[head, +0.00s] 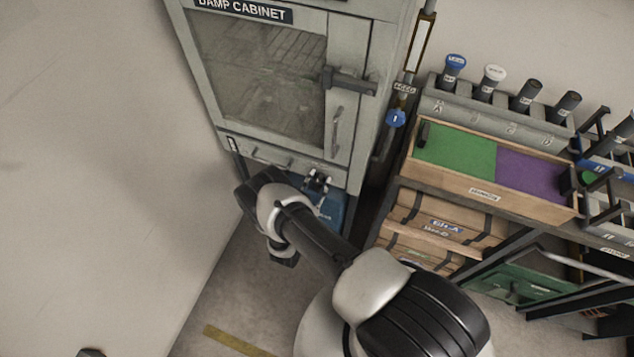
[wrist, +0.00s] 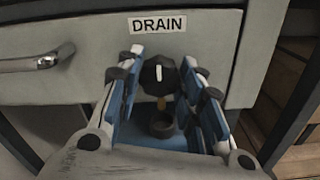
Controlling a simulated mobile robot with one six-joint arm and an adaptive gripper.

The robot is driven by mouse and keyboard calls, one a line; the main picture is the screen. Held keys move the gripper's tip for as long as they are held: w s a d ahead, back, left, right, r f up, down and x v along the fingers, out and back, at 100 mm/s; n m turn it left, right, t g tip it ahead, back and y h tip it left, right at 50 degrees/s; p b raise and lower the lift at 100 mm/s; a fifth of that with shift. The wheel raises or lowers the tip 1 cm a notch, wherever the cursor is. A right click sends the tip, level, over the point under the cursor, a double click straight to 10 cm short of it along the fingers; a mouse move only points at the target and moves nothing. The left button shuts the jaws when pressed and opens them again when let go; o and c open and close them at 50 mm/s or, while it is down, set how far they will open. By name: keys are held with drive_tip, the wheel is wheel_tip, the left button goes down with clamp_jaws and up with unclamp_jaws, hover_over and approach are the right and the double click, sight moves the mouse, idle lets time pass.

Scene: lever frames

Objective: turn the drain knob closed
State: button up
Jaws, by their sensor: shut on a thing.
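The drain knob (wrist: 158,74) is black and round with a white pointer mark that stands close to upright. It sits on the pale cabinet front under the DRAIN label (wrist: 158,24). My gripper (wrist: 163,70) is shut on the knob, with one blue-padded finger at its left side and one at its right. In the head view my gripper (head: 318,181) is at the lower front of the damp cabinet (head: 262,80). The knob itself cannot be made out there.
A brass-coloured outlet (wrist: 161,103) and a dark round opening (wrist: 162,125) on a blue container (head: 331,212) lie below the knob. A metal handle (wrist: 38,60) is to the left. A shelf with a green and purple tray (head: 480,192) stands at the right.

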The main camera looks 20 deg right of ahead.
drive_tip(key=o, duration=1.1)
drive_tip(key=shift+c, duration=0.2)
drive_tip(key=v, duration=1.2)
